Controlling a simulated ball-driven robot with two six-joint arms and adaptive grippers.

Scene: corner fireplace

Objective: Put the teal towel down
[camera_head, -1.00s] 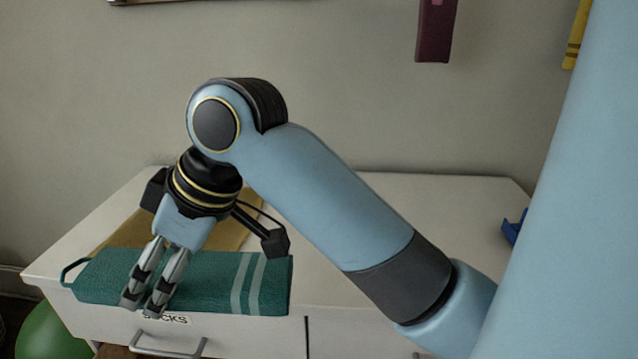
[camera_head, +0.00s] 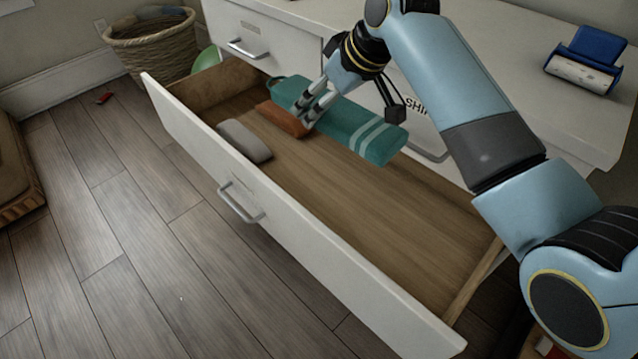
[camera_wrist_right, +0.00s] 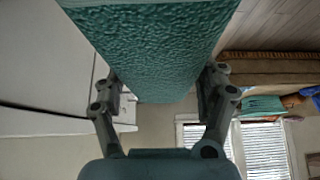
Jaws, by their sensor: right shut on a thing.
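The teal towel (camera_head: 357,133) has two pale stripes near one end and a loop at the other. My right gripper (camera_head: 310,108) is shut on it and holds it above the back part of an open drawer (camera_head: 370,210). In the right wrist view the towel (camera_wrist_right: 160,50) lies between the two fingers of my right gripper (camera_wrist_right: 160,95). I cannot tell the exact gap between the towel and the drawer floor. My left gripper is not in view.
A grey folded item (camera_head: 244,141) and a rust-brown item (camera_head: 281,119) lie at the drawer's left end. The drawer's middle and right are bare. A wicker basket (camera_head: 160,45) stands on the floor at back left. A blue lint roller (camera_head: 590,58) lies on the dresser top.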

